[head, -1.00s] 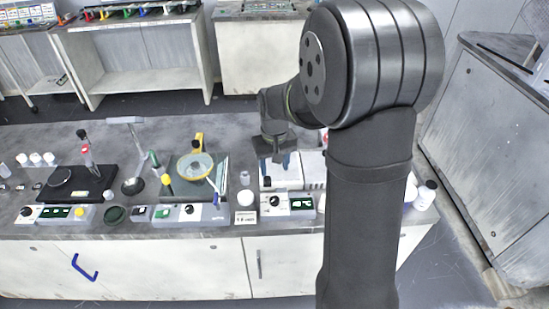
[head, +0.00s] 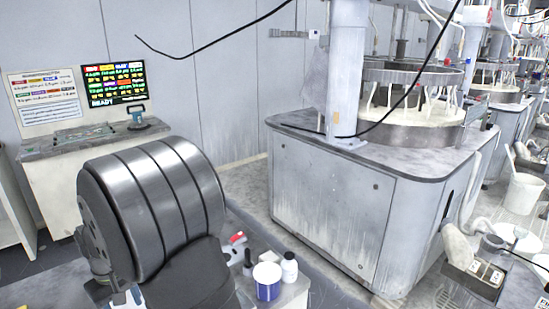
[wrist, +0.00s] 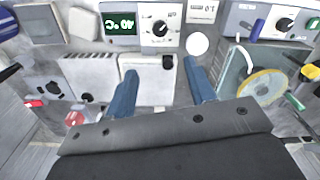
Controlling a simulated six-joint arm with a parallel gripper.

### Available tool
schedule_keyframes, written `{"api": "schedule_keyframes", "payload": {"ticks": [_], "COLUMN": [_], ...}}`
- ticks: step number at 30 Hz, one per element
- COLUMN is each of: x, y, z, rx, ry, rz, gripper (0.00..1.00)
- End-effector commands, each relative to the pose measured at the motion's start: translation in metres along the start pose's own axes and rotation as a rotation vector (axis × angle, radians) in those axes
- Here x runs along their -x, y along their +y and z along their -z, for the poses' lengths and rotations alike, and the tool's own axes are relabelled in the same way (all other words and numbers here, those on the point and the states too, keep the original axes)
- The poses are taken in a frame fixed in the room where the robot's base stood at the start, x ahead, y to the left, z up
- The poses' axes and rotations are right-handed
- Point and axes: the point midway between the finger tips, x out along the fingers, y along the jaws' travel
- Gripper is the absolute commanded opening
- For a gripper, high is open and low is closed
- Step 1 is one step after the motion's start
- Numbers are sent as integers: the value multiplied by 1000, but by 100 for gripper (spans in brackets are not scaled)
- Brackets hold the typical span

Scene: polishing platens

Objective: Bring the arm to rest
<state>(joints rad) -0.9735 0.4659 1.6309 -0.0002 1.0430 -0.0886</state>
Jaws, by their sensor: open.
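My arm (head: 150,215) fills the lower left of the head view, its large dark rounded joint in front of the bench. My gripper (wrist: 160,69) shows in the wrist view as two blue fingers set well apart with nothing held between them. A white box (wrist: 148,88) with a dark knob lies beyond the gap between the fingers. The gripper seems to hang above the bench, facing the instruments; I cannot tell the exact height. In the head view the gripper is mostly hidden or cut off at the bottom edge.
The wrist view shows a temperature display unit (wrist: 140,27), a white cap (wrist: 197,44) and a yellow-rimmed dish (wrist: 262,87). In the head view a blue-and-white tub (head: 267,283) and a white bottle (head: 289,268) stand right of my arm. A large polishing machine (head: 335,205) stands beyond.

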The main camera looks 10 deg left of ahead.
Motion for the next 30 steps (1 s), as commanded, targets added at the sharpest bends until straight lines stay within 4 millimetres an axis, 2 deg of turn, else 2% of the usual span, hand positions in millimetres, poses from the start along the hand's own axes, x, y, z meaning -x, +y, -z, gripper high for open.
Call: {"api": "schedule_keyframes", "payload": {"ticks": [21, 30], "x": [-132, -164], "y": [0, 0], "z": [-1, -1], "rx": [0, -1], "ry": [-5, -3], "rz": [1, 0], "gripper": [50, 50]}}
